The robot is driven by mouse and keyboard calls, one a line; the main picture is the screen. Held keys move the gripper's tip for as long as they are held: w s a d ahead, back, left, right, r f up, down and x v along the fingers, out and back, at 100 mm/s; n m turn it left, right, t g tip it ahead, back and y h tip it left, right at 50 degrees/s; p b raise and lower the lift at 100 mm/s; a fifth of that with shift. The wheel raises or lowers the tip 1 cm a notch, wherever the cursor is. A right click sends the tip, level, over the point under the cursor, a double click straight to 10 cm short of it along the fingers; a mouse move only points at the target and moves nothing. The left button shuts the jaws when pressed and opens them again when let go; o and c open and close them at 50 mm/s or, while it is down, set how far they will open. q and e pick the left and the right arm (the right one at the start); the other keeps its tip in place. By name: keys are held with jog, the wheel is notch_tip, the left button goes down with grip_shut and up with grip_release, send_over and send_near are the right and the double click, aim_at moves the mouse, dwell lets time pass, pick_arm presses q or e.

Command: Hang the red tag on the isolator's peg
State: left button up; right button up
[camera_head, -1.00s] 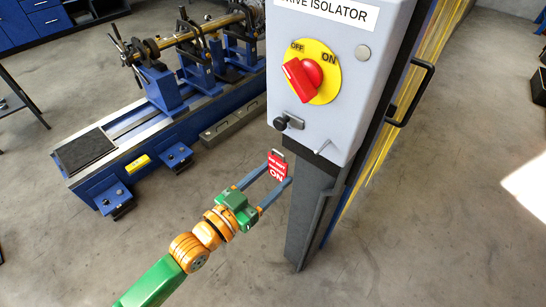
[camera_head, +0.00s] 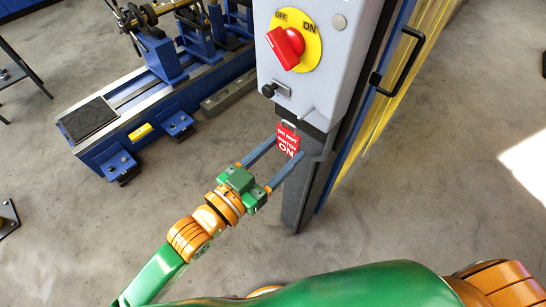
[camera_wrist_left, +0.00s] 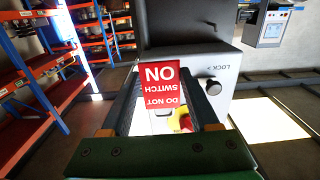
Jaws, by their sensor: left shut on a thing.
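The red tag (camera_head: 288,140), with white lettering and a dark top loop, is between the fingers of my left gripper (camera_head: 289,146), shut on it. In the left wrist view the tag (camera_wrist_left: 161,88) appears upside down between the fingers. The isolator (camera_head: 315,60) is a grey box with a red switch (camera_head: 286,47) on a yellow plate marked OFF and ON. My right gripper is not in view.
A grey post (camera_head: 302,195) stands under the box, close behind the fingers. A black handle (camera_head: 405,55) is at the right. A blue balancing machine (camera_head: 140,120) stands at left. Open floor lies around.

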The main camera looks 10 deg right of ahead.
aim_at(286, 150)
pick_arm(q)
jog(key=shift+b+x, duration=0.3)
jog(key=shift+x, duration=0.65)
jog(key=shift+w+d+f+b, duration=0.3)
jog(key=shift+w+d+b, duration=0.1)
jog(key=shift+b, duration=0.05)
jog(key=shift+f+x, duration=0.25)
jog(key=shift+x, duration=0.75)
jog(key=o, duration=1.1)
